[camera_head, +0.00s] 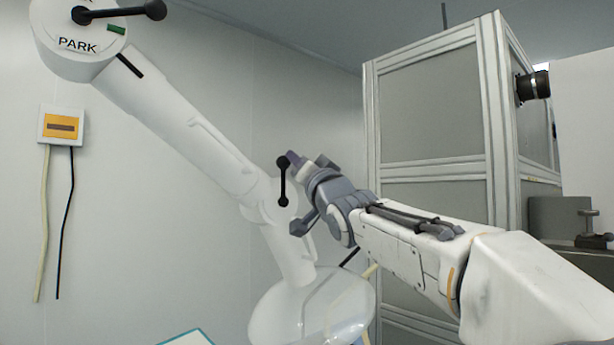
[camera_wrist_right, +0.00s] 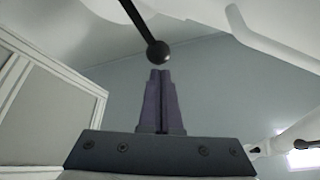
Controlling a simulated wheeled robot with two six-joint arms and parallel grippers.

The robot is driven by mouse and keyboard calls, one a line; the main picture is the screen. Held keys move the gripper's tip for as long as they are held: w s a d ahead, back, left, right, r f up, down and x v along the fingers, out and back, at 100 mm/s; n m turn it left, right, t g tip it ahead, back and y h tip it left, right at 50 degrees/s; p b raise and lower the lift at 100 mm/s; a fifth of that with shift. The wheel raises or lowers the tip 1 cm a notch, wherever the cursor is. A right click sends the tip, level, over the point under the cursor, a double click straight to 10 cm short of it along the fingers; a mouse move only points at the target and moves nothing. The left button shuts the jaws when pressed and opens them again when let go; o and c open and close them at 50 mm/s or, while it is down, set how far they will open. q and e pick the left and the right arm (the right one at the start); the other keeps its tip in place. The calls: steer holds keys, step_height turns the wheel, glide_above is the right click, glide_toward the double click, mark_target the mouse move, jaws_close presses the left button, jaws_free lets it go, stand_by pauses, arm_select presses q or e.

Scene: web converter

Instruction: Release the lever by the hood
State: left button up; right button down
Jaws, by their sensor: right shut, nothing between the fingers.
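The lever (camera_head: 283,182) by the hood is a short black bar with a ball at each end, standing nearly upright at a joint of the white jointed arm (camera_head: 195,130). The hood (camera_head: 312,308) is a clear, pale dome at the arm's lower end. My right gripper (camera_head: 294,159) is shut and empty, with its fingertips beside the lever's upper ball. In the right wrist view, a lever ball (camera_wrist_right: 158,52) appears just beyond the closed purple fingertips (camera_wrist_right: 160,72); I cannot tell whether they touch. My left gripper is not in view.
A second black lever (camera_head: 118,12) sits on a dial marked PARK at top left. A grey-panelled frame cabinet (camera_head: 430,110) stands behind my right arm. A wall box (camera_head: 61,125) with hanging cables is at left.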

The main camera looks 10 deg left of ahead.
steer(key=b+v, duration=0.2)
steer(key=v, duration=0.6)
